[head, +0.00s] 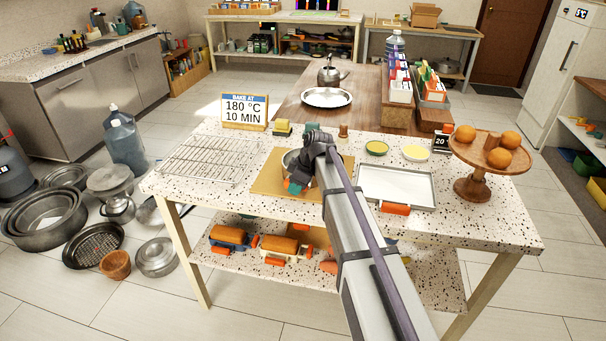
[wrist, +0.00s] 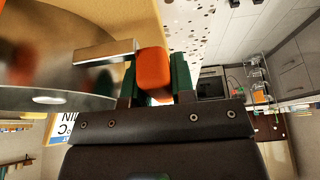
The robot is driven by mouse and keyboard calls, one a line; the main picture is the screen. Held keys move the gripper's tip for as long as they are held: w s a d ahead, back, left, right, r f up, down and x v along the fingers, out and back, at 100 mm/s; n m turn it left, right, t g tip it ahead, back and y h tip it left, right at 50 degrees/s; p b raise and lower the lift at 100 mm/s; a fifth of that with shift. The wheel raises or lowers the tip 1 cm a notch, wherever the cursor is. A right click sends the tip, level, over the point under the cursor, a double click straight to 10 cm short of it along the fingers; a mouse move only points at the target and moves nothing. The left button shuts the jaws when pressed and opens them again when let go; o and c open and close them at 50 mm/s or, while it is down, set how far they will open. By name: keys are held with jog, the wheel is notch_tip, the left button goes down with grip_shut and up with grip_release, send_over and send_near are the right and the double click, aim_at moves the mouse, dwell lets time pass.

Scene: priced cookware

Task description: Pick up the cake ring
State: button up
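The cake ring is a shiny metal band at the tan board (head: 268,182) on the speckled counter. In the head view only part of the ring (head: 290,161) shows, because my arm covers the rest. In the wrist view its curved metal wall (wrist: 60,75) fills the left side, with a flat metal tab leading to an orange grip block (wrist: 153,68). My gripper (wrist: 155,82) has its green fingers on both sides of that block, with no clear gap. It also shows in the head view (head: 296,186). I cannot tell whether the ring touches the board.
A wire rack (head: 208,160) lies left of the board and a pale tray (head: 397,186) lies right. Small bowls (head: 416,153) stand behind the tray. A wooden stand (head: 477,186) with orange fruit is at the right. A sign (head: 245,111) stands at the back left.

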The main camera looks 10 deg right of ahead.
grip_shut()
